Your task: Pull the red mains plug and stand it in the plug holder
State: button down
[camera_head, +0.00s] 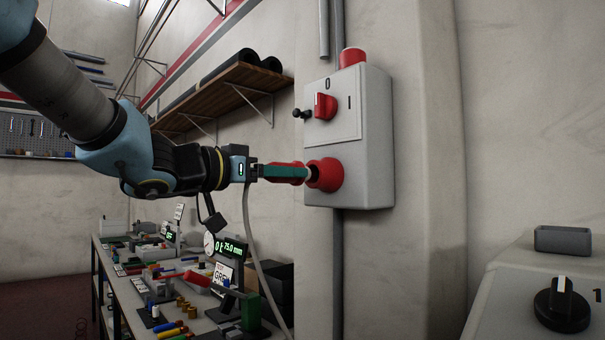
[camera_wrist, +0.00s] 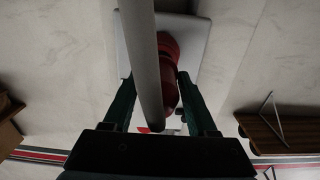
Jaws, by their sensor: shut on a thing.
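The red mains plug (camera_head: 280,167) is between the green fingers of my gripper (camera_head: 300,173), which is shut on it. The plug points at the red socket (camera_head: 328,174) low on the grey wall box (camera_head: 372,150). In the wrist view the plug (camera_wrist: 171,92) lies between the fingers, partly hidden by a grey cable (camera_wrist: 145,65). A small grey open-topped tray (camera_head: 563,241), possibly the plug holder, sits on a grey cabinet at right.
The wall box has a red rotary switch (camera_head: 325,106) and a red lamp (camera_head: 352,57). The cabinet (camera_head: 500,305) carries a black knob (camera_head: 562,305). A cluttered bench (camera_head: 205,320) is below my arm, a wooden shelf (camera_head: 225,92) behind. A grey cable (camera_head: 258,250) hangs from my gripper area.

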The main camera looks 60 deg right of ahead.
jog(key=shift+v, duration=1.15)
